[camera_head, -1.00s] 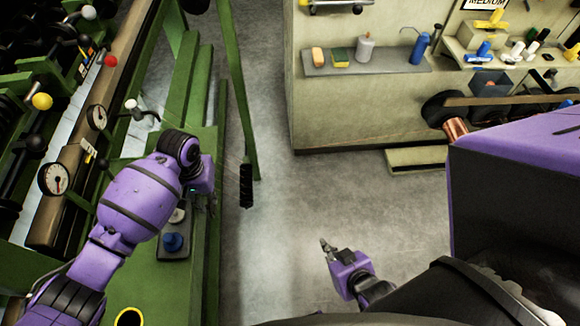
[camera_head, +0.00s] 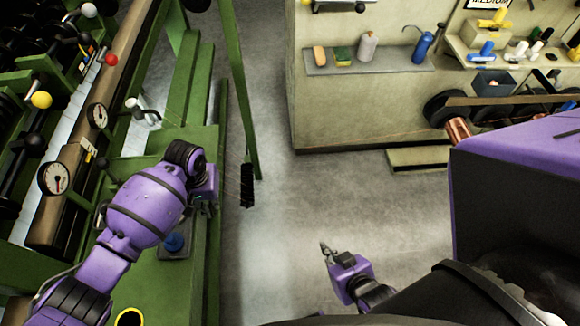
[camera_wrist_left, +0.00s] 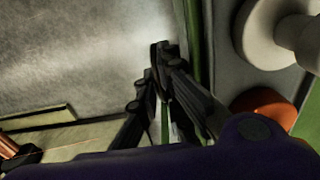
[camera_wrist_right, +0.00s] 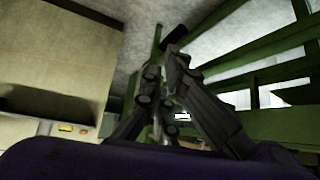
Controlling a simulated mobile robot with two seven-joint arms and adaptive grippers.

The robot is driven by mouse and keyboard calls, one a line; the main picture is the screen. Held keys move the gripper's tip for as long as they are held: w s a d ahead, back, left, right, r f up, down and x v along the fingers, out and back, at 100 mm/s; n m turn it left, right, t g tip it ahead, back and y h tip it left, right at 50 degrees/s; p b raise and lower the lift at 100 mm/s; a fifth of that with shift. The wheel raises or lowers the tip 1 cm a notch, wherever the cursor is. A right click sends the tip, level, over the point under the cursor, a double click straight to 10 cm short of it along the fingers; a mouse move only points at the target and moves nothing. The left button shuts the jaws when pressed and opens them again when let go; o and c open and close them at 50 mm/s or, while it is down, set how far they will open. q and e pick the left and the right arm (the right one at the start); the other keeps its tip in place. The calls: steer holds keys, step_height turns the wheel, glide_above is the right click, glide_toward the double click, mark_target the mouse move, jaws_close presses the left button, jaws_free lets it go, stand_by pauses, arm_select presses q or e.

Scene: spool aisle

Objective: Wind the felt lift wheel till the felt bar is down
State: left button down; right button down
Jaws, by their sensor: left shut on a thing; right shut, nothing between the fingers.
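My left gripper (camera_head: 207,203) is over the right edge of the green machine, low beside a small control panel. In the left wrist view its fingers (camera_wrist_left: 163,60) are close together on something small that they hide. I cannot make out a felt lift wheel there. A blue knob (camera_head: 174,243) shows on the panel. A white knob (camera_wrist_left: 262,30) and an orange knob (camera_wrist_left: 265,108) lie right of the fingers in the left wrist view. I cannot tell which part is the felt bar. My right gripper (camera_head: 325,247) is shut and empty above the open floor.
A black brush (camera_head: 247,187) hangs at the green post beside the machine. Dial gauges (camera_head: 55,178) and ball-ended levers (camera_head: 41,100) are at the left. A shelf with bottles (camera_head: 368,62) is on the far wall. The grey floor (camera_head: 310,200) between is clear.

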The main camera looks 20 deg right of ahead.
arm_select(q)
steer(key=shift+s+r+t+h+p, duration=0.2)
steer(key=shift+t+h+p, duration=0.1)
steer(key=shift+t+p, duration=0.5)
steer(key=shift+s+a+f+t, duration=0.1)
steer(key=shift+s+f+t, duration=0.15)
steer(key=shift+t, duration=0.45)
steer(key=shift+s+f+t+h, duration=0.2)
steer(key=shift+t+h, duration=0.2)
steer(key=shift+t, duration=0.2)
steer(key=shift+s+a+t+h, duration=0.15)
steer(key=shift+t+h, duration=0.25)
steer(key=shift+t, duration=0.8)
arm_select(e)
steer(key=shift+w+a+r, duration=0.2)
steer(key=shift+w+r, duration=0.65)
steer(key=shift+w, duration=0.1)
steer(key=shift+t, duration=0.3)
arm_select(q)
steer(key=c, duration=2.2)
jaws_free()
arm_select(e)
steer(key=shift+a, duration=0.1)
